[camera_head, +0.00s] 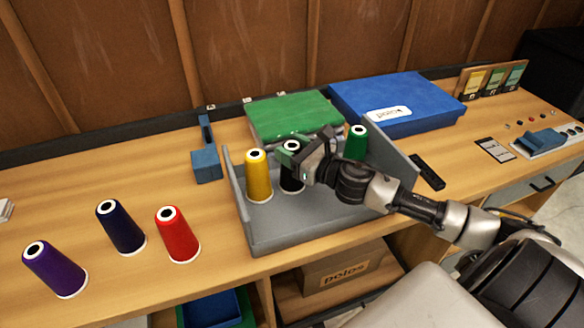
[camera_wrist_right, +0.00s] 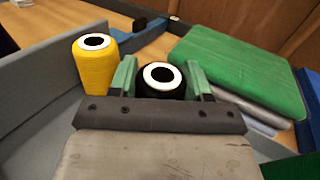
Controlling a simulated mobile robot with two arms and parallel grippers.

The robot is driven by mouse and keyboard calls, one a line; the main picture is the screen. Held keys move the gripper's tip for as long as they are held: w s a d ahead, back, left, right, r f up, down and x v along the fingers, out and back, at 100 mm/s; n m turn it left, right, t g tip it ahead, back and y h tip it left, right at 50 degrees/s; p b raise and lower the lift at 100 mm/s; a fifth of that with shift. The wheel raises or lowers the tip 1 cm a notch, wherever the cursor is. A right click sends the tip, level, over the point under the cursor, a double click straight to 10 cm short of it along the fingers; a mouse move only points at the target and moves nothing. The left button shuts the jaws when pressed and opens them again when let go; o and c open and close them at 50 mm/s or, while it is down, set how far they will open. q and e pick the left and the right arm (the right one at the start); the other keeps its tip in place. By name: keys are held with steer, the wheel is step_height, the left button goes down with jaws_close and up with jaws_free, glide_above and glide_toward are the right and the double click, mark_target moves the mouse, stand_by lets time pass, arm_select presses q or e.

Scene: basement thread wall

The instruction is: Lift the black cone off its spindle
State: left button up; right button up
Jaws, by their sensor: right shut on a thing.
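The black cone (camera_head: 291,178) stands upright in the grey rack (camera_head: 290,236), between the yellow cone (camera_head: 258,176) and the green cone (camera_head: 356,142). My right gripper (camera_head: 300,155) reaches in from the right and is shut on the black cone near its top. In the right wrist view the black cone (camera_wrist_right: 163,79) sits between the two green fingers (camera_wrist_right: 160,80), with its white-ringed top showing. The yellow cone (camera_wrist_right: 95,65) stands to its left there. The spindle under the black cone is hidden. My left gripper is not in view.
Purple (camera_head: 55,269), navy (camera_head: 120,228) and red (camera_head: 177,235) cones stand on the bench at the left. A green folded stack (camera_head: 295,116) and a blue box (camera_head: 395,100) lie behind the rack. The rack's side walls rise beside the cones.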

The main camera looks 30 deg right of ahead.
steer(key=shift+c, duration=1.2)
step_height(320, 180, up, 10)
steer(key=p, duration=0.2)
steer(key=shift+r, duration=0.1)
step_height(320, 180, up, 4)
steer(key=p, duration=0.4)
